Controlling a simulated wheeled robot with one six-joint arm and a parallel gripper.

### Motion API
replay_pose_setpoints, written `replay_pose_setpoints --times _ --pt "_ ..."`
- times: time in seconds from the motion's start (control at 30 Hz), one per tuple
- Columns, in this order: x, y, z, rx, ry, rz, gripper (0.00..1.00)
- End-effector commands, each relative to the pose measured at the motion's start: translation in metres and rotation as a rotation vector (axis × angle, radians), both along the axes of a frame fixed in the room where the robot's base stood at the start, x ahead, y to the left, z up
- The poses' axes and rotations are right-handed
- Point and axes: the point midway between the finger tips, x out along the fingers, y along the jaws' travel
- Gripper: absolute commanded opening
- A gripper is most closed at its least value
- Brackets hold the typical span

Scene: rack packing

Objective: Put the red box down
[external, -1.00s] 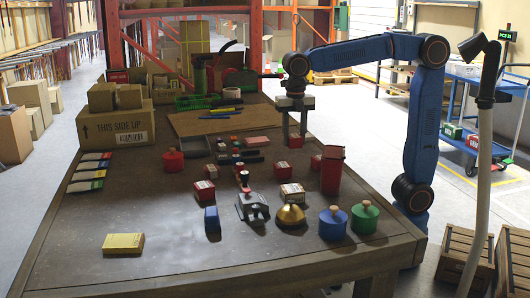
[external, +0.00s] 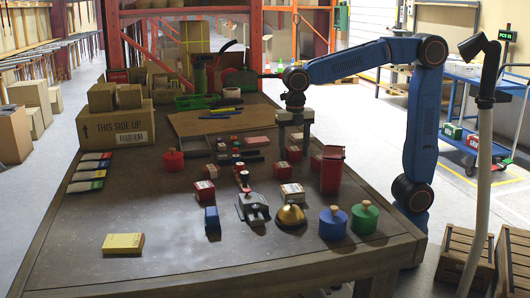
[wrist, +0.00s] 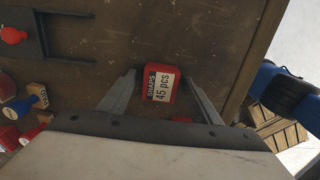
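In the wrist view the fingers (wrist: 161,80) stand apart with a narrow gap on both sides of the box, so the gripper looks open. The box's underside is hidden.
A grey tray (external: 240,156) lies to the left. A red-and-white box (external: 291,193) and brass bell (external: 290,217) are nearer. The table's front left is mostly clear.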

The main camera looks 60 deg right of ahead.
Motion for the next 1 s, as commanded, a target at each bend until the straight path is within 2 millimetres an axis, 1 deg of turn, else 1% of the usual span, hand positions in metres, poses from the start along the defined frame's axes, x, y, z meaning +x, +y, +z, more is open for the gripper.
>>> replay_pose_setpoints --times 0.27,0.37,0.47,0.53,0.8,0.9,1.0 --pt "0.000 0.000 0.001 0.000 0.000 0.000 0.57" --pt "0.000 0.000 0.006 0.001 -0.001 0.000 0.57" --pt "0.000 0.000 0.018 0.002 -0.002 0.000 0.57" --pt "0.000 0.000 0.030 0.002 -0.004 0.000 0.57" --pt "0.000 0.000 0.082 0.002 -0.002 0.000 0.57" --pt "0.000 0.000 0.098 0.001 -0.001 0.000 0.57" --pt "0.000 0.000 0.110 0.001 -0.001 0.000 0.57"
